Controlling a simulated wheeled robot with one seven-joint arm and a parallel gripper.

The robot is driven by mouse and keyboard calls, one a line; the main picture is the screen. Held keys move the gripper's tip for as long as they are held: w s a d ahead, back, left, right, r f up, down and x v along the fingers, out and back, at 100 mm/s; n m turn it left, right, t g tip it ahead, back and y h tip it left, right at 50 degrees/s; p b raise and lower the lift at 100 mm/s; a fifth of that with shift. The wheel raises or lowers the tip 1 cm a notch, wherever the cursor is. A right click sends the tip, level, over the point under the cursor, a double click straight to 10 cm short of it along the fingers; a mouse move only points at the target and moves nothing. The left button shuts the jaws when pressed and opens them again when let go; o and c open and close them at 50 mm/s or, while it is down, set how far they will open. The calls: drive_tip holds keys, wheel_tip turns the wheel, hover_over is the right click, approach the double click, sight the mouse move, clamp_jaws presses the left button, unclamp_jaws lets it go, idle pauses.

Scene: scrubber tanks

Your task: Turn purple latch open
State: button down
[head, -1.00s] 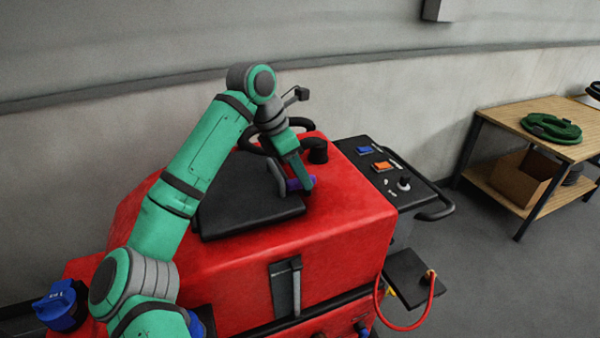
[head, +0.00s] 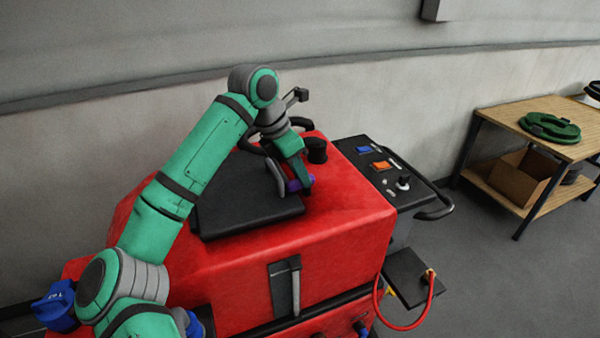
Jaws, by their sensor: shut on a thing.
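The purple latch (head: 295,185) sits at the right edge of the black lid (head: 240,205) on top of the red scrubber machine (head: 335,225). Only a small part of the latch shows. My gripper (head: 293,182) reaches down onto it from above and is shut on it. One grey finger shows on the left of the latch, and the green gripper body hides much of the right side. The exact angle of the latch is hard to tell.
A black knob (head: 316,150) stands just behind my gripper. A black control panel (head: 385,170) with blue and orange switches lies to the right. A blue cap (head: 57,305) is at the lower left. A wooden table (head: 545,140) stands far right.

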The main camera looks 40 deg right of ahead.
drive_tip(key=n+t, duration=0.1)
drive_tip(key=n, duration=0.3)
drive_tip(key=shift+s+t, duration=0.35)
drive_tip(key=shift+t, duration=0.05)
drive_tip(key=n, duration=0.1)
drive_tip(key=n+t, duration=0.1)
drive_tip(key=n, duration=0.1)
drive_tip(key=n+y, duration=0.1)
drive_tip(key=shift+s+d+n+t, duration=0.15)
drive_tip(key=shift+s+n+t, duration=0.15)
drive_tip(key=shift+s+n, duration=0.1)
drive_tip(key=n, duration=0.2)
drive_tip(key=n+y, duration=0.1)
drive_tip(key=shift+s+d+t, duration=0.15)
drive_tip(key=shift+d+t, duration=0.1)
drive_tip(key=shift+t, duration=0.15)
drive_tip(key=shift+s+d+n+t+y, duration=0.15)
drive_tip(key=shift+n+y, duration=0.1)
drive_tip(key=shift+n, duration=0.5)
drive_tip(key=shift+w+d+n+t+y, duration=0.1)
drive_tip(key=shift+n+y, duration=0.1)
drive_tip(key=shift+n, duration=0.6)
drive_tip(key=shift+s+d+n+t+y, duration=0.15)
drive_tip(key=shift+n+y, duration=0.1)
drive_tip(key=shift+n, duration=0.5)
drive_tip(key=c, duration=1.6)
unclamp_jaws()
drive_tip(key=shift+w, duration=0.1)
drive_tip(key=shift+a, duration=0.1)
drive_tip(key=shift+r, duration=0.1)
